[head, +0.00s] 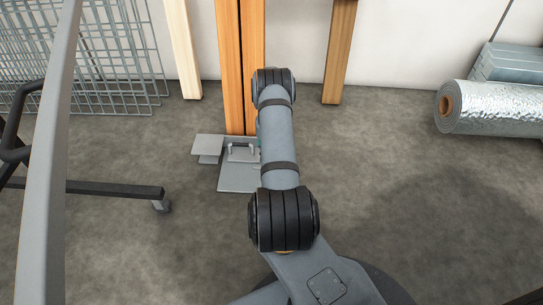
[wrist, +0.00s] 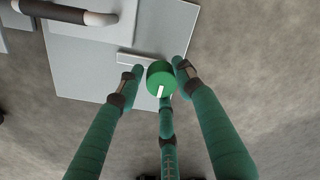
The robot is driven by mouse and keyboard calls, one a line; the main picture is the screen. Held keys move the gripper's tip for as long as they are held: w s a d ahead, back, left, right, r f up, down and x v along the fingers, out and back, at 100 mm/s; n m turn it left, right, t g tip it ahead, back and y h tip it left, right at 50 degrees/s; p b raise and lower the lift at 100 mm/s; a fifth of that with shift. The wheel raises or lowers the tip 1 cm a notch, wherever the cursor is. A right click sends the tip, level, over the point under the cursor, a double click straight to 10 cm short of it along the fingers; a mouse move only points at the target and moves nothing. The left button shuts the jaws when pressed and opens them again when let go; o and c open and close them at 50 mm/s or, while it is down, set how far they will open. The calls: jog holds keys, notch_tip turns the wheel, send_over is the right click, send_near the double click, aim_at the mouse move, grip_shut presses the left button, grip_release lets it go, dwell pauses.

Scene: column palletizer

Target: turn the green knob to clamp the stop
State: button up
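The green knob (wrist: 161,78), round with a white mark at its lower edge, sits at the end of a light grey bar (wrist: 132,59) on a grey metal plate (wrist: 82,78). My three-fingered gripper (wrist: 160,75) has its teal fingers spread around the knob. The right fingertip is close against the knob's side, and a small gap shows at the left fingertip. Contact of the third finger, below the knob, cannot be told. In the head view the plate (head: 238,180) lies on the floor, and my arm hides the knob and gripper.
A dark handle with a pale end (wrist: 75,14) stands on the plate, upper left. Wooden posts (head: 228,70) rise behind the plate. Wire mesh panels (head: 85,60) lean at the left, and a foil roll (head: 490,108) lies at the right. The floor (head: 390,150) right of my arm is clear.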

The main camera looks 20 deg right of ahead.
jog(key=o, duration=0.4)
jog(key=shift+a, duration=0.15)
jog(key=shift+c, duration=0.2)
jog(key=shift+r, duration=0.1)
notch_tip(320, 180, up, 12)
jog(key=shift+s+a+f, duration=0.1)
jog(key=shift+s+a, duration=0.05)
jog(key=shift+f, duration=0.1)
jog(key=f, duration=1.2)
jog(key=shift+d, duration=0.25)
jog(key=shift+d+r, duration=0.1)
jog(key=shift+r, duration=0.1)
